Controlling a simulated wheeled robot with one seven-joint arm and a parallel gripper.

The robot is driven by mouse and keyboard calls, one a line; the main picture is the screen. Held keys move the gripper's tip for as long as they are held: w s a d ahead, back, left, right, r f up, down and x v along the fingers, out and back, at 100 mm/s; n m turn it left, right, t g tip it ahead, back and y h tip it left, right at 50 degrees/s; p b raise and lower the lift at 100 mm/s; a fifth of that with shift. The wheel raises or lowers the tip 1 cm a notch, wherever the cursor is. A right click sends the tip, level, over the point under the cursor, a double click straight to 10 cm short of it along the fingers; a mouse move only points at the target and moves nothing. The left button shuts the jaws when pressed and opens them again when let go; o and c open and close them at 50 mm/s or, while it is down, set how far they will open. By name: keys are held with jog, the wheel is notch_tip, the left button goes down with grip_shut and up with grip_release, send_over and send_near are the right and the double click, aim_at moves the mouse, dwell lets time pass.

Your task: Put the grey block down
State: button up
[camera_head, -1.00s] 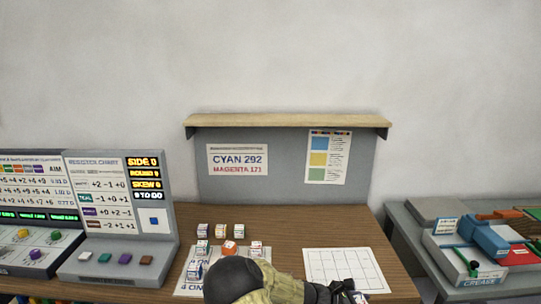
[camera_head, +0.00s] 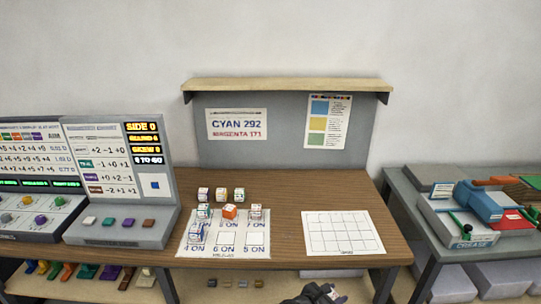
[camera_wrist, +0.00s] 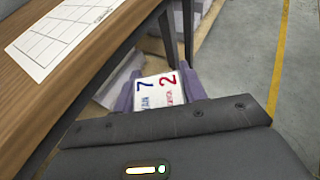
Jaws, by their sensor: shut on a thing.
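My gripper (camera_wrist: 158,90) is shut on a block (camera_wrist: 160,91) in the wrist view. Its visible face is pale, with a blue 7 and a red 2 and small lettering; its other sides are hidden, so I cannot tell if they are grey. In the head view my gripper (camera_head: 326,292) is at the bottom edge, in front of the table's front edge, with the block barely visible. The fingers hold the block apart from the table, over the floor side.
The wooden table (camera_head: 300,250) bears a white grid sheet (camera_head: 343,232), which is empty, and a numbered mat (camera_head: 225,252) with several small blocks. A console (camera_head: 120,225) stands left. A grey side table (camera_head: 415,215) with a blue device (camera_head: 478,203) stands right.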

jog(key=shift+a+f+n+t+y, duration=0.55)
jog(key=shift+f+n+t, duration=0.05)
jog(key=shift+f+n, duration=0.1)
jog(key=shift+a+f+n+t+y, duration=0.5)
jog(key=shift+f+n+t+y, duration=0.1)
jog(key=shift+f+n, duration=0.1)
jog(key=shift+w+a+f+n+t+y, duration=0.15)
jog(key=shift+n+t+y, duration=0.1)
jog(key=shift+n+y, duration=0.15)
jog(key=shift+a+f+n+t+y, duration=0.1)
jog(key=shift+a+n+t+y, duration=0.05)
jog(key=shift+n+t+y, duration=0.15)
jog(key=shift+w+a+r+n+t+y, duration=0.1)
jog(key=shift+a+n+t+y, duration=0.15)
jog(key=shift+n+t+y, duration=0.3)
jog(key=r+n+y, duration=0.1)
jog(key=n+y, duration=0.1)
jog(key=a+r+n+y, duration=0.1)
jog(key=r+y, duration=0.1)
jog(key=a+r+n+t+y, duration=0.1)
jog(key=r+n+y, duration=0.1)
jog(key=shift+r+n, duration=0.25)
jog(key=shift+n, duration=0.1)
jog(key=s+f, duration=0.4)
jog(key=f, duration=0.1)
jog(key=shift+s+f, duration=0.25)
jog(key=shift+s, duration=0.05)
